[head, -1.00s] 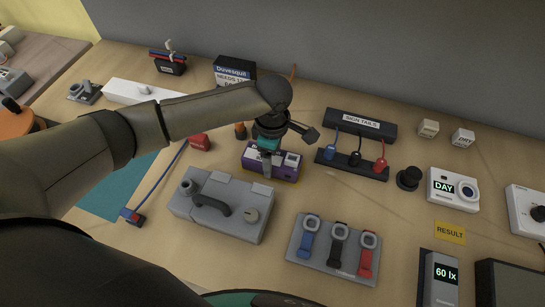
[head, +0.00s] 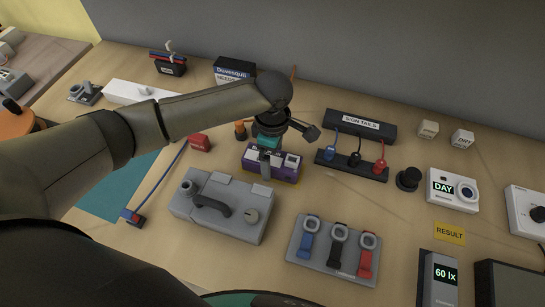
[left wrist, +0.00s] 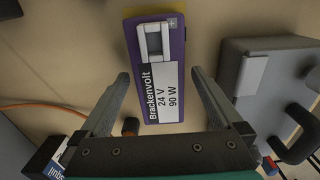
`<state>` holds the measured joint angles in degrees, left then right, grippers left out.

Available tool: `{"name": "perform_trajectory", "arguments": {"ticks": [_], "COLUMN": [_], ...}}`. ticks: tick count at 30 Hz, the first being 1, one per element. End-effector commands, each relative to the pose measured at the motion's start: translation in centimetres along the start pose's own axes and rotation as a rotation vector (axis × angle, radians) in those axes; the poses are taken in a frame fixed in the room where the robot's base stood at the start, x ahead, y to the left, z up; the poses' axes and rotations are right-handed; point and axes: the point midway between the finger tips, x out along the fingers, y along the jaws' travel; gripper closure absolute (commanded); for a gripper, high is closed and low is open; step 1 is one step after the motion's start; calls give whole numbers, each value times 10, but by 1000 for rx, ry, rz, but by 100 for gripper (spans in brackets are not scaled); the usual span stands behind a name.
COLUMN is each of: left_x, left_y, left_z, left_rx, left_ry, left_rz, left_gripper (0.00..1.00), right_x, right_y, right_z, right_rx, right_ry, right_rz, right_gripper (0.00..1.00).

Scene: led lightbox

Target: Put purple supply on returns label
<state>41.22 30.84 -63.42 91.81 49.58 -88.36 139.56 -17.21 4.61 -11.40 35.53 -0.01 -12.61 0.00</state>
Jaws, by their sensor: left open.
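The purple supply (head: 286,166) is a box with a white label reading "Brackenvolt 24 V 90 W". It lies at the middle of the bench and also shows in the left wrist view (left wrist: 177,45). A yellow patch (left wrist: 132,13) shows from under its far end in that view; its wording is hidden, so I cannot tell if it is the returns label. My left gripper (left wrist: 160,74) is open over the supply, one finger on each side, with visible gaps. In the head view, the left gripper (head: 266,168) covers part of the supply. My right gripper is not in view.
A grey case with a handle (head: 243,233) stands close in front of the supply. The sign tails rack (head: 345,166) is to its right, and a tray of colored clips (head: 319,262) is nearer. A yellow RESULT label (head: 450,232) lies at right. A blue cable runs at left.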

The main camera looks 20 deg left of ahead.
Motion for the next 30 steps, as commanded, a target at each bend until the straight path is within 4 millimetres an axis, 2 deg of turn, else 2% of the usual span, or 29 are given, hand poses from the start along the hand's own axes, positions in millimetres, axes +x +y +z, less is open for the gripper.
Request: {"name": "perform_trajectory", "arguments": {"ticks": [9,15,21,30], "left_x": [-71,-101,-111,-111], "left_y": [1,1,0,0], "left_z": [0,0,0,0], "left_rx": [0,-1,-1,-1], "left_ry": [-2,-1,-1,-1], "left_rz": [4,2,1,0], "left_gripper": [0,0,0,0], "right_x": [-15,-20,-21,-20], "right_y": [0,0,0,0], "right_z": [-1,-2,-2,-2], "right_rx": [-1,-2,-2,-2], "right_ry": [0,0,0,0], "right_rz": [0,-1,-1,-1], "right_gripper": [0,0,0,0]}}
